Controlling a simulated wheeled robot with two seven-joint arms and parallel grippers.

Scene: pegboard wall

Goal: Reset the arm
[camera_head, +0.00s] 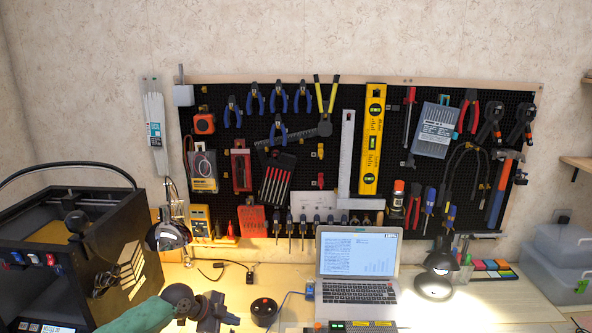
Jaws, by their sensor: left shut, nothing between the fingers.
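My left arm comes in from the bottom left with a green sleeve-like link. Its dark gripper (224,312) is low in the picture, over the front of the wooden desk (200,279). The gripper is shut and empty. It is left of a small round black device (264,308) and well below the pegboard (224,160). I cannot tell whether the gripper touches the desk. My right gripper is not in view.
A black 3D printer (120,262) stands at the left. An open laptop (358,262) is on the desk, with a lit lamp (436,270) to its right. Many tools hang on the pegboard, including a yellow level (372,140). Grey bins (560,255) are at the right.

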